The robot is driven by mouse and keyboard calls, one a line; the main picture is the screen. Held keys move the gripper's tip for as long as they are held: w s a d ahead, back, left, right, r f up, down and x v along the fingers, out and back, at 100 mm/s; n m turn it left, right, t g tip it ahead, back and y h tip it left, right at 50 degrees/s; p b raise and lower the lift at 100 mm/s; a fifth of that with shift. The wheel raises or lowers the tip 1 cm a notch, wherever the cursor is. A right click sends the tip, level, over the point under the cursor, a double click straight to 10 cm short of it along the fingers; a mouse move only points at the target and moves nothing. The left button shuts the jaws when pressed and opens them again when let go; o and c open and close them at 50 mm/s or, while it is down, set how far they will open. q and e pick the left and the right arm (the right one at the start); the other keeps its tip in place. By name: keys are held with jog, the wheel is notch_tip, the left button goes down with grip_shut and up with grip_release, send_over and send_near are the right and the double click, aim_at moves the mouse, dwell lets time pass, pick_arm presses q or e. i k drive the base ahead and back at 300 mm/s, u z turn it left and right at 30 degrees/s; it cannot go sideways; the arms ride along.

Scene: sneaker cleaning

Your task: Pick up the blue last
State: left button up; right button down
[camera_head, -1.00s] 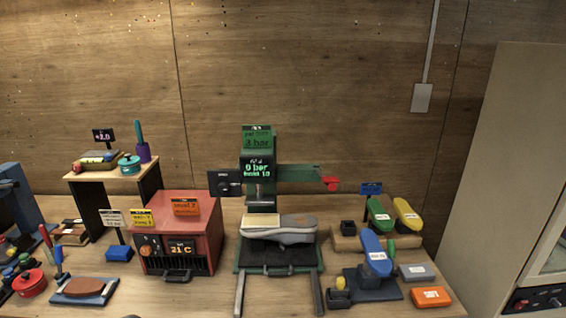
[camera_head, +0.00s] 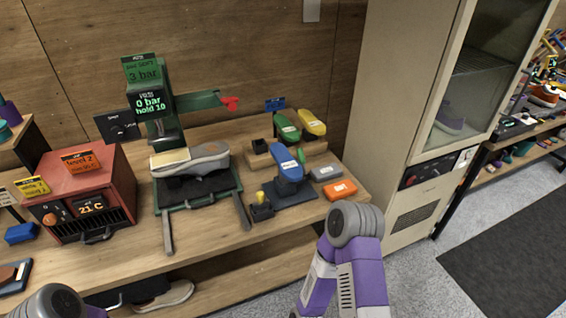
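The blue last (camera_head: 287,164) stands tilted on a dark blue base (camera_head: 290,191) at the right part of the workbench, with a white label on its top. A green last (camera_head: 286,126) and a yellow last (camera_head: 312,122) rest on a wooden rack behind it. My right arm rises from the bottom edge, in front of the bench and below the blue last; its gripper is outside the picture. Only a bit of my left arm shows at the bottom left, and its gripper is not visible.
A green press (camera_head: 160,120) with a grey sneaker (camera_head: 204,157) stands left of the lasts, and a red heater box (camera_head: 85,185) farther left. An orange block (camera_head: 341,190) and a grey block (camera_head: 326,172) lie at the right. A tall beige cabinet (camera_head: 393,110) borders the bench.

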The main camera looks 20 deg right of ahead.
aim_at(291, 170)
jog(key=k, duration=0.5)
jog(key=z, duration=1.75)
jog(key=i, duration=1.45)
jog(key=u, duration=2.3)
